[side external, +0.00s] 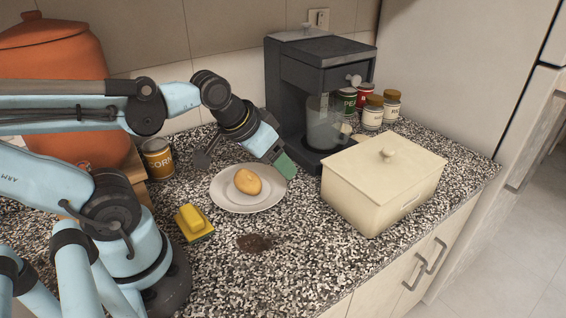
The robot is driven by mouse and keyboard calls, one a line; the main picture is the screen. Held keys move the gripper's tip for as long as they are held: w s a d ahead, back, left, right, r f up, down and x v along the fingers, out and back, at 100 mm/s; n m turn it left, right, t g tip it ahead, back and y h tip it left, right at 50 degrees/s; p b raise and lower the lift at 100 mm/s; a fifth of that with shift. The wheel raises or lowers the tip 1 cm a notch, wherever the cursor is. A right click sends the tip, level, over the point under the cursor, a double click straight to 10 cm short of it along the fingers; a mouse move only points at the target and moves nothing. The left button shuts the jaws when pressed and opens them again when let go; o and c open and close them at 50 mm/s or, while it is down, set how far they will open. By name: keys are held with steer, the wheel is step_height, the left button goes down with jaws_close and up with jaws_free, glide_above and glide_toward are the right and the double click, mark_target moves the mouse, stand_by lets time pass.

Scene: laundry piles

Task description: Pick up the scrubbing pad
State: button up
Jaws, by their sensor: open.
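The scrubbing pad (193,221) is a yellow block with a green underside. It lies on the speckled counter (215,280), left of and in front of a white plate (222,197). My gripper (244,164) is open above the back of the plate, with its fingers spread wide. One finger is dark and to the left; the other ends in a greenish tip to the right. Nothing shows between them. The gripper is behind and to the right of the pad, apart from it. The pad's top is unobstructed.
A round, tan food item (247,181) sits on the plate. A dark brown stain (255,243) is on the counter. A cream lidded box (385,180) and a black coffee maker (318,75) stand right; several jars (373,112) stand behind. A corn can (158,158) and orange pot (55,65) stand left.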

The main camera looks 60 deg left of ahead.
steer(key=s+a+f+n+g, duration=0.2)
steer(key=s+a+n+g, duration=0.2)
steer(key=s+a+n, duration=0.35)
steer(key=n+g+h, duration=0.2)
steer(key=n+h, duration=0.3)
steer(key=n, duration=0.6)
glide_toward(192, 216)
steer(key=shift+m, duration=0.35)
steer(key=shift+x, duration=4.4)
steer(key=shift+w, duration=0.1)
steer(key=c, duration=1.1)
steer(key=shift+r, duration=0.2)
steer(key=shift+c, duration=0.2)
step_height(192, 216, up, 10)
steer(key=shift+f, duration=0.2)
